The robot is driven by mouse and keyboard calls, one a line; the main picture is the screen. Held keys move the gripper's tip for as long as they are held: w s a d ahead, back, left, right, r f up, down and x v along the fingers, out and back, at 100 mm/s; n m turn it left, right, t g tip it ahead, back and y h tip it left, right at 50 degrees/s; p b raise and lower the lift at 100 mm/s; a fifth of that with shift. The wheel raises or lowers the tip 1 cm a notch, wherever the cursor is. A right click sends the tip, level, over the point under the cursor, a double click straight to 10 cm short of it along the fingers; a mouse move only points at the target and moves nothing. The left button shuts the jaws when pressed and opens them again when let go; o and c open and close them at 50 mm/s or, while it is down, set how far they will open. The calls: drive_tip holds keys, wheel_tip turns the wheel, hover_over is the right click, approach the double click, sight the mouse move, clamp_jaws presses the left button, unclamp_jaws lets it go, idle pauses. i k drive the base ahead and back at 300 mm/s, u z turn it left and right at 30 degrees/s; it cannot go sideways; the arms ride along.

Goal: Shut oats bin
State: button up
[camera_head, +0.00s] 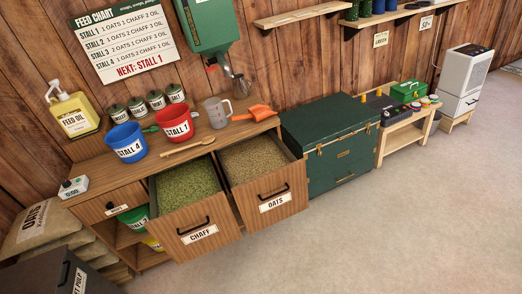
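The oats bin (273,203) is a wooden pull-out drawer with a black handle and an "OATS" label, at the right end of the wooden feed cabinet. It stands pulled open, and pale grain (255,159) shows inside. The chaff bin (200,239) beside it on the left is also pulled open and holds green chaff (184,187). My gripper does not show in this view.
On the cabinet top stand a blue "STALL 4" bucket (126,142), a red "STALL 1" bucket (175,124), a measuring jug (217,112) and an orange scoop (258,112). A green chest (340,165) stands right of the oats bin. The floor in front is clear.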

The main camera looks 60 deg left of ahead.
sight(269, 184)
drive_tip(key=u, duration=1.4)
drive_tip(key=i, duration=1)
drive_tip(key=k, duration=1.25)
drive_tip(key=u, duration=0.3)
drive_tip(key=i, duration=1.2)
drive_tip(key=u, duration=0.1)
